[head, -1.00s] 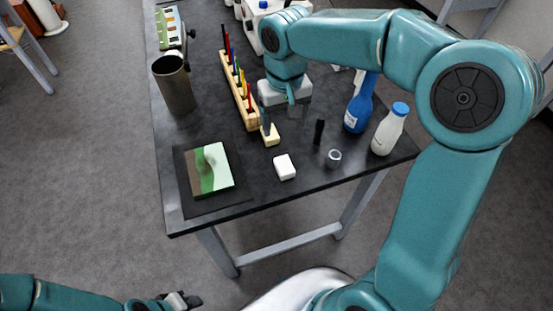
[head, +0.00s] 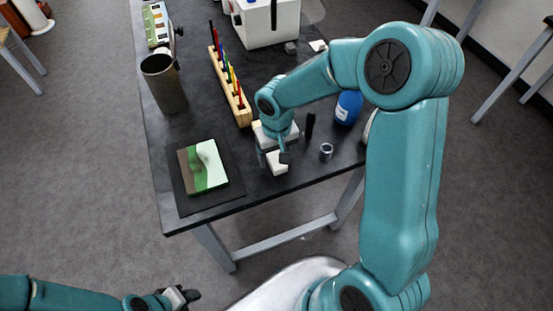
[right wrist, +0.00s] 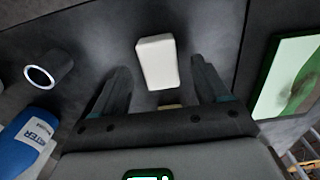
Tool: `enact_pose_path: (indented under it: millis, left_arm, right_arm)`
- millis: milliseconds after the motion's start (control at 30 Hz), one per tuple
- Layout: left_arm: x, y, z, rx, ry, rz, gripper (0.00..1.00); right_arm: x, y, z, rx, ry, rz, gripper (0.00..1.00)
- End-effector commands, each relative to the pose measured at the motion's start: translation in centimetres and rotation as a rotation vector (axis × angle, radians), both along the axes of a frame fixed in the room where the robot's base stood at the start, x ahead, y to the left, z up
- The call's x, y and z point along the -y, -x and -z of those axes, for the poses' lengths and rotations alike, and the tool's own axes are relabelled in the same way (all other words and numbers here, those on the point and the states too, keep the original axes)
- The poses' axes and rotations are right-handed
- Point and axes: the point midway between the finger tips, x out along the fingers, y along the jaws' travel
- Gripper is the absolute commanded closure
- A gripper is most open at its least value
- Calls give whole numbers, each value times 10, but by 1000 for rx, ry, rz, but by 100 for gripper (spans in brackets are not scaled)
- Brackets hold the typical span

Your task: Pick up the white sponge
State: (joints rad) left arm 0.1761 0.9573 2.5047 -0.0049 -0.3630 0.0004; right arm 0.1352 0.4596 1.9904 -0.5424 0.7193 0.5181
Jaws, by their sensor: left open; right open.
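The white sponge (head: 279,168) lies on the dark table near its front edge, partly covered by my right gripper in the head view. In the right wrist view the white sponge (right wrist: 157,62) sits ahead of and between the two open fingers of my right gripper (right wrist: 162,85), and no contact shows. In the head view my right gripper (head: 272,157) is low over the table at the sponge. My left gripper (head: 182,298) is open and empty, off the table at the lower left.
A green and brown picture panel (head: 203,167) lies left of the sponge. A wooden rack (head: 231,87) and a dark cylinder (head: 163,83) stand behind.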

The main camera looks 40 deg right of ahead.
Motion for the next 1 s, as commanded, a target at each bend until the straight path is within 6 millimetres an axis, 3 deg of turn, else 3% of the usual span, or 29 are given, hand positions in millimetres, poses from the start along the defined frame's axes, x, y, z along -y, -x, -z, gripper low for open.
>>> enact_pose_path:
  millis: [133,367,533,867,1000]
  left_arm:
    - [0,0,-1,0,0,0,57]
    - [0,0,-1,0,0,0,57]
    - [0,0,-1,0,0,0,57]
    - [0,0,-1,0,0,0,57]
    - [0,0,0,0,0,0,57]
  right_arm:
    - [0,-1,14,0,-1,0,26]
    - [0,-1,15,1,-1,0,29]
    - [0,-1,14,1,-1,0,84]
    - [0,-1,13,2,-1,0,85]
    - [0,-2,3,4,1,0,85]
